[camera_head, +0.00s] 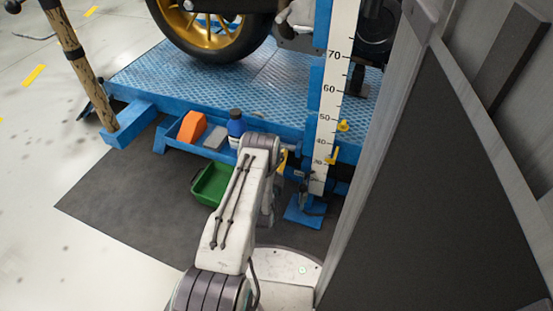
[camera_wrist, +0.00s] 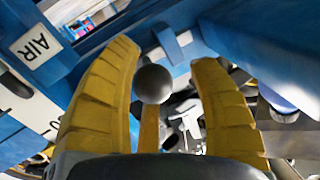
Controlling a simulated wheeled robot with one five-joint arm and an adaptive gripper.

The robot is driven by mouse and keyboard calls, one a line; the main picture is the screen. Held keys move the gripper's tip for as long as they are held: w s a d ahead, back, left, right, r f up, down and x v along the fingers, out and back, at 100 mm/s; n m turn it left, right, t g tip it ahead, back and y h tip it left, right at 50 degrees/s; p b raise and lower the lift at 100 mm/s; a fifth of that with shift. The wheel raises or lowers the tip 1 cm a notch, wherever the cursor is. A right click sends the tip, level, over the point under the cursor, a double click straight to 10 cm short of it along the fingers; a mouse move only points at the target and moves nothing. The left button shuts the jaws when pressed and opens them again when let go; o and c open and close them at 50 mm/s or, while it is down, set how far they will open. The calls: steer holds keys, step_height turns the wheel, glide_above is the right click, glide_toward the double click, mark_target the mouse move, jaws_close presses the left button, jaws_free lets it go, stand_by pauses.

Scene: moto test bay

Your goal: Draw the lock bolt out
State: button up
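My gripper (camera_wrist: 166,55) is open in the wrist view, with its two yellow fingers spread. A dark round knob (camera_wrist: 153,84) on a yellow stem shows between the fingers, with a gap on each side. I cannot tell for certain whether this knob belongs to the lock bolt. In the head view my gripper is mostly hidden behind my arm, with a bit of yellow finger showing left of the white scale post (camera_head: 336,85). Two small yellow parts, an upper one (camera_head: 343,126) and a lower one (camera_head: 332,157), stick out at the post.
A blue lift platform (camera_head: 270,75) carries a motorcycle wheel (camera_head: 210,30). A blue tray with an orange piece (camera_head: 191,127) and a blue bottle (camera_head: 236,124) is at its front edge. A green bin (camera_head: 212,185) is below. A dark panel (camera_head: 430,200) closes off the right.

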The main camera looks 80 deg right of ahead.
steer(key=shift+o, duration=0.3)
steer(key=shift+s, duration=0.1)
steer(key=shift+r, duration=0.2)
step_height(320, 180, up, 10)
steer(key=shift+f, duration=0.2)
stand_by(1.0)
steer(key=shift+a+f, duration=0.1)
